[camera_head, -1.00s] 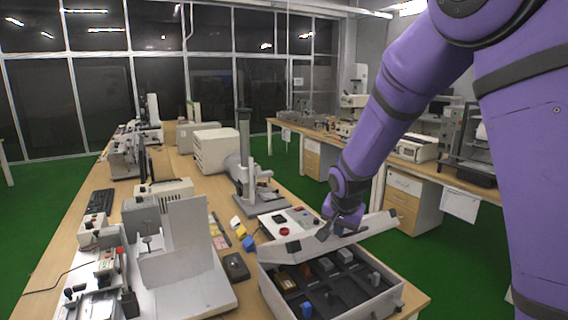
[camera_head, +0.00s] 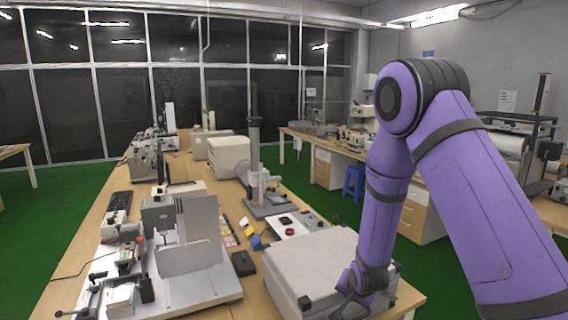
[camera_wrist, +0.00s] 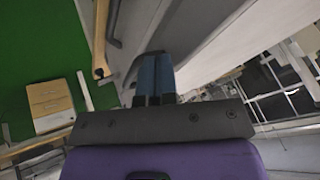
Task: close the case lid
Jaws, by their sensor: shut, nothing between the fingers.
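The grey case (camera_head: 285,292) stands on the near right end of the wooden table. Its lid (camera_head: 308,258) lies down over the case body in the head view, and the inside is hidden. Dark latches show at its edges. My gripper (camera_head: 350,303) is low at the front right of the case, close to the lid's front edge; I cannot tell whether it touches. In the wrist view my gripper (camera_wrist: 154,75) has its fingers together, with nothing between them, beside a large grey surface that looks like the case.
A white panelled fixture (camera_head: 190,245) and a small black box (camera_head: 244,263) stand left of the case. A control panel with red buttons (camera_head: 290,222) and a grey stand (camera_head: 256,165) are behind it. The table's right edge is close to the case.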

